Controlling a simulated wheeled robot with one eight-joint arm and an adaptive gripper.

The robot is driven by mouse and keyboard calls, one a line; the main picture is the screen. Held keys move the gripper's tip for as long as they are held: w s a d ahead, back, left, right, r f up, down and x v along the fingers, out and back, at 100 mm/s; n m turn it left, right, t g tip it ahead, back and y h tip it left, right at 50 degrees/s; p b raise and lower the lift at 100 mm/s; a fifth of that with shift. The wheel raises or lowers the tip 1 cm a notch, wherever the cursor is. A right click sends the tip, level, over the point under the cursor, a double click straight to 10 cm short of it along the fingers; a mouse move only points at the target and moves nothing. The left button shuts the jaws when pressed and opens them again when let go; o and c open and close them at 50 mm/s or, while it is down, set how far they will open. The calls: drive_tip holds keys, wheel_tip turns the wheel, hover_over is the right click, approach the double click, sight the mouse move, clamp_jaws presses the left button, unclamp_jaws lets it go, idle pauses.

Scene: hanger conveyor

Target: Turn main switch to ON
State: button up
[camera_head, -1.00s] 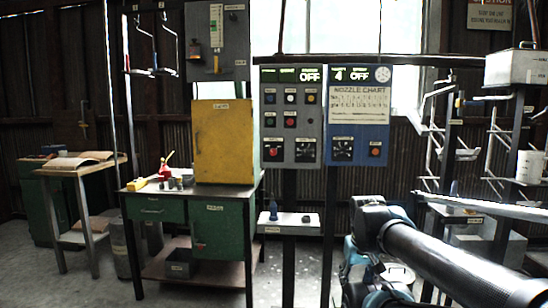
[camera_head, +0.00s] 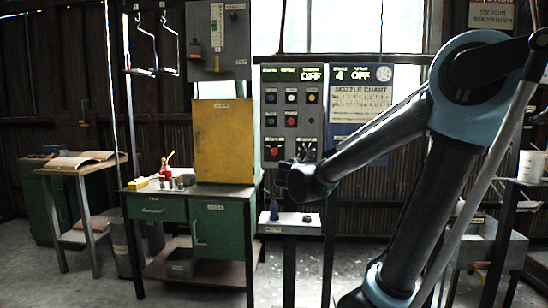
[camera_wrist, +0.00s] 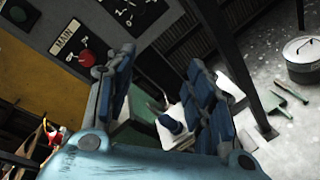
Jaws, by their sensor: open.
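The main switch is a red knob (camera_head: 273,151) at the lower left of the grey control panel (camera_head: 291,135) in the head view; that panel's display reads OFF. In the wrist view the red knob (camera_wrist: 87,57) sits beside a MAIN label (camera_wrist: 68,37), and a small part near it is close to the left finger's outline. My gripper (camera_wrist: 163,62) is open, with nothing between its dark blue fingers. The knob lies left of both fingers in that view. In the head view my arm's end (camera_head: 303,180) is just below and right of the knob; the fingers are hard to make out.
A yellow cabinet (camera_head: 224,142) on a green workbench (camera_head: 166,209) stands left of the panel. A small shelf (camera_head: 290,223) with a blue object is below the panel. A second, blue panel (camera_head: 358,101) is at the right, partly behind my arm.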

drive_tip(key=w+a+r+n+t+y, duration=0.25)
drive_tip(key=a+n, duration=0.35)
drive_tip(key=a, duration=0.5)
approach(274, 153)
drive_tip(key=shift+y, duration=0.45)
drive_tip(key=w, duration=0.8)
drive_tip(key=shift+w+r, duration=0.2)
drive_tip(key=shift+w, duration=0.1)
drive_tip(key=c, duration=1.1)
